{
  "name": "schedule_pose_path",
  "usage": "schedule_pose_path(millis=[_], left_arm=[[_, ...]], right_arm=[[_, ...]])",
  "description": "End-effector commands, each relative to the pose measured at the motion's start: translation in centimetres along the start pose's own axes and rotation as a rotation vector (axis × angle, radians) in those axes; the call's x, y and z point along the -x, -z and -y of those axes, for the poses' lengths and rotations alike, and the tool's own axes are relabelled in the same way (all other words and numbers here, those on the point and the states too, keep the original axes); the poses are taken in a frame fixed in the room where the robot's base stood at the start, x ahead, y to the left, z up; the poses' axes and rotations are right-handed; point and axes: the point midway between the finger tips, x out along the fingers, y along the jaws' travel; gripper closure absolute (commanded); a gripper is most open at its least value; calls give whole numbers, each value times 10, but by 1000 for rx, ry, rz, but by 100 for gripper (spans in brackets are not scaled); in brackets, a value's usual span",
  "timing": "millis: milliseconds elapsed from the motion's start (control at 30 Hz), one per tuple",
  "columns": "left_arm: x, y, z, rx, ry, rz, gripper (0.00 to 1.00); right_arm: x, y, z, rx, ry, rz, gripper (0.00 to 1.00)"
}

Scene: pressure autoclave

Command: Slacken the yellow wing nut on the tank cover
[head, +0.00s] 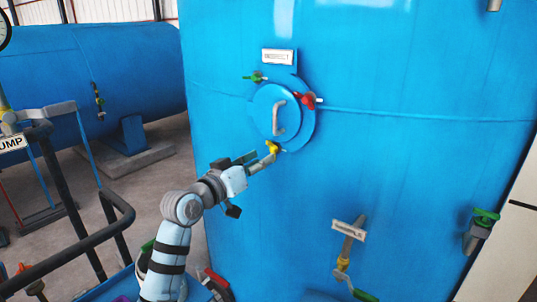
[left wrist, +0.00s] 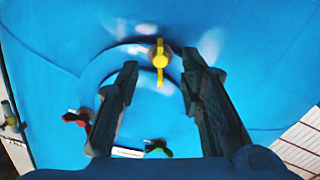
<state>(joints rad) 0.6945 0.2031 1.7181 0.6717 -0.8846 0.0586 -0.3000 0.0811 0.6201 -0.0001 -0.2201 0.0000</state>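The yellow wing nut (head: 271,147) sits at the lower edge of the round blue tank cover (head: 266,108), which has a grey handle (head: 279,117). My left gripper (head: 266,158) reaches up to the nut from the lower left. In the left wrist view the wing nut (left wrist: 160,61) appears between the two spread dark fingertips of my left gripper (left wrist: 160,60), with a gap on each side. Its wings run up and down in that picture. The gripper is open and holds nothing. I cannot tell exactly how far the fingertips are from the nut in depth. My right gripper is not in view.
A red wing nut (head: 309,100) and a green one (head: 256,77) sit on the cover's rim, below a white label (head: 278,56). A lower labelled pipe (head: 347,243) and a green-handled valve (head: 482,222) stick out of the tank. Dark railing (head: 82,237) stands left.

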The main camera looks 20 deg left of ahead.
Motion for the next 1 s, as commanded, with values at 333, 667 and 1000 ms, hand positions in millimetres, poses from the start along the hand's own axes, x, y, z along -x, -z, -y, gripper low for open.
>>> schedule_pose_path(millis=[333,667,1000], left_arm=[[-45,-1,0,-3,1,2,65],[-45,-1,0,-3,2,2,86],[-44,-1,0,4,2,2,100]], right_arm=[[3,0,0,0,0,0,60],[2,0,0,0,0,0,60],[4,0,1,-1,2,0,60]])
